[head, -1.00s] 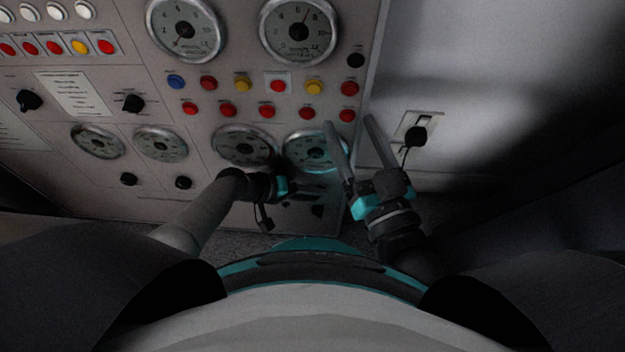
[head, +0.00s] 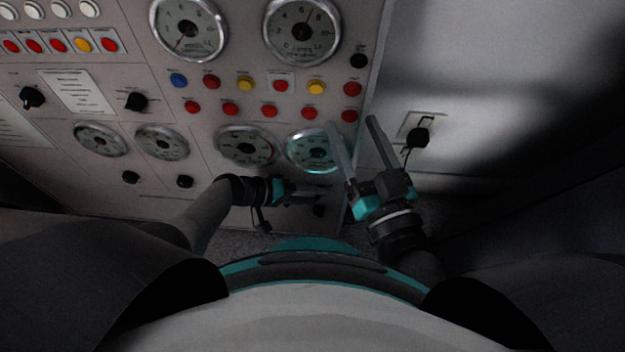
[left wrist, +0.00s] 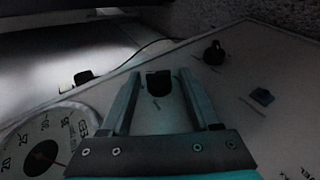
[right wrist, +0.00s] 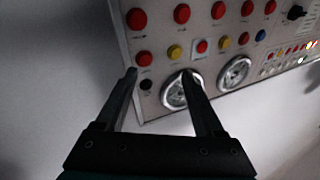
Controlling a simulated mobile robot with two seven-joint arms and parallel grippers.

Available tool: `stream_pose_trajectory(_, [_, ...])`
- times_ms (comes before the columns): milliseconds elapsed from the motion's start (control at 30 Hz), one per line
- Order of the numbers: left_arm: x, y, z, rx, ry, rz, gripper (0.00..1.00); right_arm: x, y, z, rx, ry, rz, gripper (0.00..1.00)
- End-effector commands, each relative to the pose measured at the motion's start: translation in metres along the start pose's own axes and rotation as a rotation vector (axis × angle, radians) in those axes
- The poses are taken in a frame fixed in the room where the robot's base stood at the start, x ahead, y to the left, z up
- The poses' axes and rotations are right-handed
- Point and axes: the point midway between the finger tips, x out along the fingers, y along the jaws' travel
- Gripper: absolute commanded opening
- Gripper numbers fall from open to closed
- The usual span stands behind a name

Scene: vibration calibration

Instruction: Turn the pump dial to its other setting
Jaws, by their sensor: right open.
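My left gripper (head: 322,193) is low at the panel, below the lower right gauge. In the left wrist view its fingers (left wrist: 158,76) are open, with a black knob (left wrist: 158,84) between the tips and a gap on each side. I cannot read a label that shows whether this knob is the pump dial. Another black knob (left wrist: 213,52) is nearby; a low knob (head: 319,210) also shows in the head view. My right gripper (head: 350,119) is open and empty in front of the panel's right edge; it also shows in the right wrist view (right wrist: 158,72).
The panel (head: 225,65) carries several gauges, red and yellow buttons (head: 316,88) and other black knobs (head: 136,101). A plug with a cord (head: 418,137) sits in a wall socket to the right.

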Motion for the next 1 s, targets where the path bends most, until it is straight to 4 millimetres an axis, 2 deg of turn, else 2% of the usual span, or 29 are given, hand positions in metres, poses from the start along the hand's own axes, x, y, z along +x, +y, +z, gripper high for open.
stream_pose_trajectory(567, [-0.001, 0.002, -0.001, 0.002, 0.000, 0.004, 0.69, 0.000, 0.000, 0.000, 0.000, -0.006, 0.000, 0.70])
stream_pose_trajectory(1000, [-0.029, 0.003, -0.001, 0.001, 0.001, 0.002, 0.69, 0.006, 0.017, 0.009, -0.050, -0.219, 0.040, 0.70])
